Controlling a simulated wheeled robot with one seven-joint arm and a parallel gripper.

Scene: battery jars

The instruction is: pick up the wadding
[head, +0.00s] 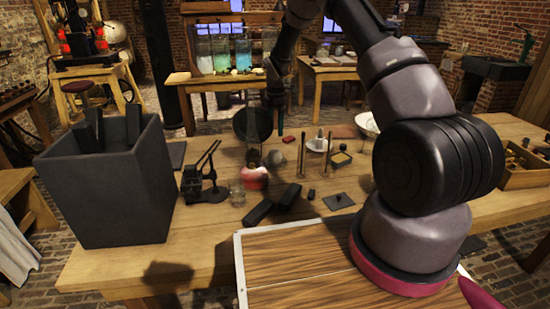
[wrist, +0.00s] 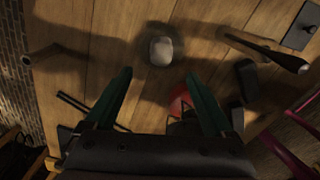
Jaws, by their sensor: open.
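A pale, rounded lump that looks like the wadding (wrist: 161,50) lies on or in a dark round thing on the table in the wrist view. I cannot tell whether that is a dish or a jar, and I cannot pick the lump out surely in the head view. My gripper (wrist: 159,73) is open above the table, its two green fingers apart with nothing between them. In the wrist view the pale lump is just beyond the fingertips, near the middle line between them. In the head view my arm reaches down over the table.
A red thing (wrist: 180,103) is close to the right finger and also shows in the head view (head: 253,180). Black blocks (head: 258,212), a small glass (head: 237,194), a black stand (head: 192,186) and wooden posts (head: 328,150) crowd the table. A large dark bin (head: 110,195) stands left.

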